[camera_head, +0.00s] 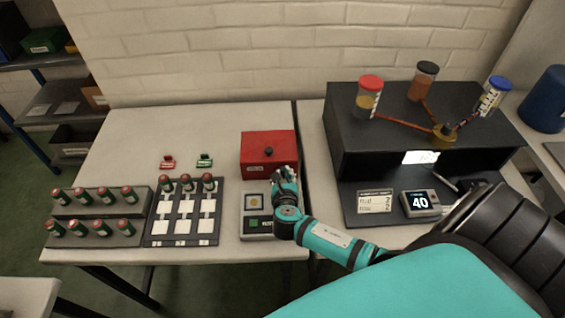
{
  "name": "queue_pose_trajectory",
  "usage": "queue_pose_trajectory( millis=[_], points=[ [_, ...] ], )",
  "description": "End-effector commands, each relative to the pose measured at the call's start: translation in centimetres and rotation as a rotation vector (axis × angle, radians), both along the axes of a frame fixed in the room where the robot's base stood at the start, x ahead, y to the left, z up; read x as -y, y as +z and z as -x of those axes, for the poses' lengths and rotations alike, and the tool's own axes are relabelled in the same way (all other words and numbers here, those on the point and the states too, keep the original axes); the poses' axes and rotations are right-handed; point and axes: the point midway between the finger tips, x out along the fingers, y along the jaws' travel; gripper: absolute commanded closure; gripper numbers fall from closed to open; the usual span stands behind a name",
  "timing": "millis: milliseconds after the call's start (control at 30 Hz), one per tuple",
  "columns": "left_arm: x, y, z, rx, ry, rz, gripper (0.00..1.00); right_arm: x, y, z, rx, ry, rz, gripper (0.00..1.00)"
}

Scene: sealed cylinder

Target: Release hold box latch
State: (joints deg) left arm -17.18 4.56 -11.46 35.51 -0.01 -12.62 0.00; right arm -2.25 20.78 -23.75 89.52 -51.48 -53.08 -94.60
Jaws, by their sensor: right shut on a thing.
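The red hold box (268,142) stands at the right rear of the left table, its lid closed and a small black knob on it. My right gripper (285,175) is at the right part of the box's front face, above the grey device. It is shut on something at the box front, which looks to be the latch. The fingers hide the latch, so its position cannot be told. My left gripper is not in view.
A grey device (256,224) with a yellow square and a green panel lies below the gripper. A black tray (152,238) with white squares and a rack (98,204) of red-capped vials stand left. Two small clips, red (168,162) and green (204,160), lie behind. A black bench unit (350,150) stands right.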

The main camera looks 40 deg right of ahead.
Motion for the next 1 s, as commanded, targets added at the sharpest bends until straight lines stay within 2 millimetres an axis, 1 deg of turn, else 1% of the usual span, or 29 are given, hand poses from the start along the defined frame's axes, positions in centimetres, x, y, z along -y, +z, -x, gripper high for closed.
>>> queue_pose_trajectory(
  millis=[567,600,767,1000],
  points=[
    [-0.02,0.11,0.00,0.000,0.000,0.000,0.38,-0.01,-0.02,0.03,0.019,0.001,-0.032,1.00],
    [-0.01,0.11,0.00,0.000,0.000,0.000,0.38,-0.01,-0.02,0.03,0.019,0.001,-0.032,0.86],
    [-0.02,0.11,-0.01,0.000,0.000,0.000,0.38,0.01,-0.01,0.03,0.019,0.000,-0.031,0.66],
    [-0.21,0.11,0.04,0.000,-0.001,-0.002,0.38,0.02,0.01,0.03,0.019,0.001,-0.029,0.65]
  ],
)
